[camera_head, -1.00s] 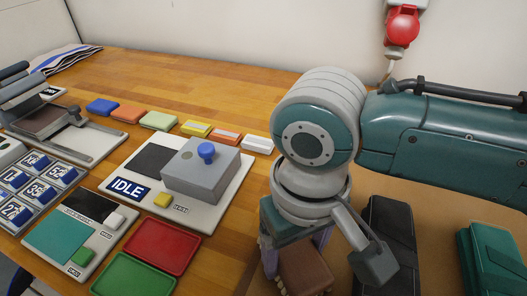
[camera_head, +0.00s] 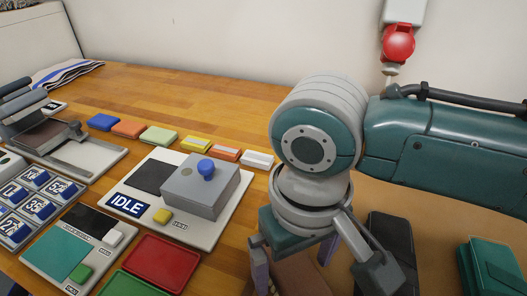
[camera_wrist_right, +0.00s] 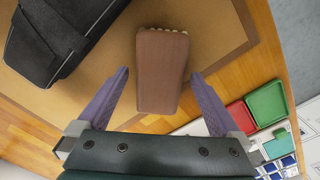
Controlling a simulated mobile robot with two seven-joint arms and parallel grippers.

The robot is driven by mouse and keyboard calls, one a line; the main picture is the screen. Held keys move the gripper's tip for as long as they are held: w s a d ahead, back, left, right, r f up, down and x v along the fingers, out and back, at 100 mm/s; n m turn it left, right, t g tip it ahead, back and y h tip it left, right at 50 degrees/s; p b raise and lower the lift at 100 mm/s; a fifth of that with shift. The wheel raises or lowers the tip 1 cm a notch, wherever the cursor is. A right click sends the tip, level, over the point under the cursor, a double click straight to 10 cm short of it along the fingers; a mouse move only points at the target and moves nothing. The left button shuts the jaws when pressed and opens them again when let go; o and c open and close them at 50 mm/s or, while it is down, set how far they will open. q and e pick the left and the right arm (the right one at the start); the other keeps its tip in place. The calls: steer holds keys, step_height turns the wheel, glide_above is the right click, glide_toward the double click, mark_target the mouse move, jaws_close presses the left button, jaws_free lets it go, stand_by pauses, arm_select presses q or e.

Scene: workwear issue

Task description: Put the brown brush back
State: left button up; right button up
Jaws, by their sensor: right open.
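The brown brush (camera_wrist_right: 162,70) lies on the tan mat (camera_wrist_right: 105,85) in the right wrist view, with a row of pale bristles at its far end. My right gripper (camera_wrist_right: 159,73) is open, with one purple finger on each side of the brush and a gap at each side. In the head view the right gripper (camera_head: 293,262) points down over the mat, and the brush (camera_head: 300,277) shows partly between its fingers, cut by the bottom edge. My left gripper is not in view.
A black case (camera_head: 390,245) and a green case (camera_head: 492,270) lie right of the gripper. To the left are the grey box with a blue knob (camera_head: 207,190), a red tray (camera_head: 163,262) and a green tray (camera_head: 130,285). Several coloured blocks stand in a row behind.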

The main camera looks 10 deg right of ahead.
mark_target(294, 269)
step_height(294, 269, up, 11)
steer(key=p, duration=0.2)
steer(key=s+a+f+n+t+y, duration=0.1)
steer(key=s+a+f+t+y, duration=0.15)
steer(key=s, duration=0.35)
steer(key=shift+m+t+h, duration=0.55)
steer(key=shift+m+h, duration=0.05)
steer(key=shift+h, duration=0.35)
steer(key=s+d, duration=0.2)
steer(key=d, duration=0.1)
steer(key=s+d, duration=0.2)
steer(key=d, duration=0.2)
steer(key=s+d, duration=0.1)
steer(key=d, duration=0.3)
steer(key=shift+s+f, duration=0.3)
steer(key=shift+s, duration=0.1)
steer(key=shift+s+d, duration=0.15)
steer(key=shift+d, duration=0.3)
